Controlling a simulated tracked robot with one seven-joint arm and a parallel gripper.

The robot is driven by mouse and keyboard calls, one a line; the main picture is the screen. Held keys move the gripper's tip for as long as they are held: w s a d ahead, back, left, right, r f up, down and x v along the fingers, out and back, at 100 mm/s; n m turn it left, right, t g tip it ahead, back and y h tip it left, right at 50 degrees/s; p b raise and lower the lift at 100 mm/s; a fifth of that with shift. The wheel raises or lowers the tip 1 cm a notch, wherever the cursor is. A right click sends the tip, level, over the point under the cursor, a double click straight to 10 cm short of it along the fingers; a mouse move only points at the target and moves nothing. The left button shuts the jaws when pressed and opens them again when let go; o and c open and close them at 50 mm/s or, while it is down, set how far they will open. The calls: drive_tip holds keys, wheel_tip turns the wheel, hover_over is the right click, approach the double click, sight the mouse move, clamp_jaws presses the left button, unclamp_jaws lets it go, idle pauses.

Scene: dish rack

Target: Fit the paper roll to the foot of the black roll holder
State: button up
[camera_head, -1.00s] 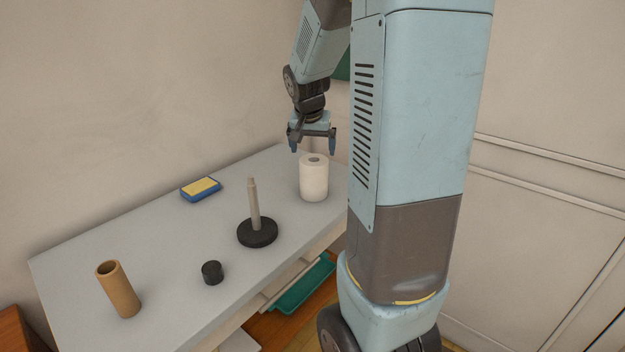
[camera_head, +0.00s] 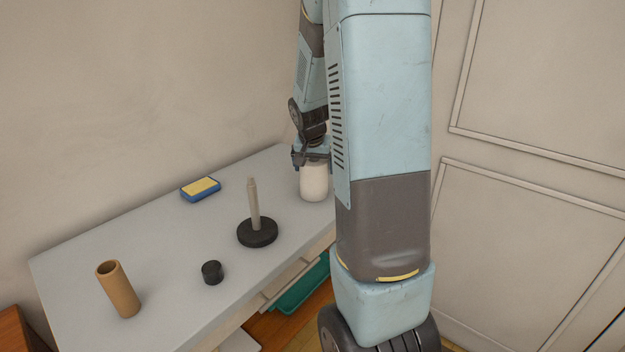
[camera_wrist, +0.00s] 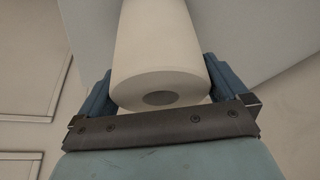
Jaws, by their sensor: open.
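The white paper roll (camera_head: 314,183) stands upright on the grey table near its back right end. It also fills the middle of the wrist view (camera_wrist: 158,60), where its top end and core hole show. My gripper (camera_head: 312,162) is over the top of the roll, pointing down. In the wrist view its blue fingers (camera_wrist: 158,95) are open, one on each side of the roll. I cannot tell whether they touch it. The black roll holder (camera_head: 257,232) stands left of the roll, with a round black foot and a bare upright grey post.
A brown tube (camera_head: 118,289) stands at the table's front left, with a small black cap (camera_head: 212,272) to its right. A blue and yellow sponge (camera_head: 201,189) lies near the wall. The grey table (camera_head: 160,240) is clear between them. A green tray (camera_head: 302,288) sits below the table.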

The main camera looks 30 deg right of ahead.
drive_tip(key=shift+c, duration=0.2)
drive_tip(key=c, duration=0.8)
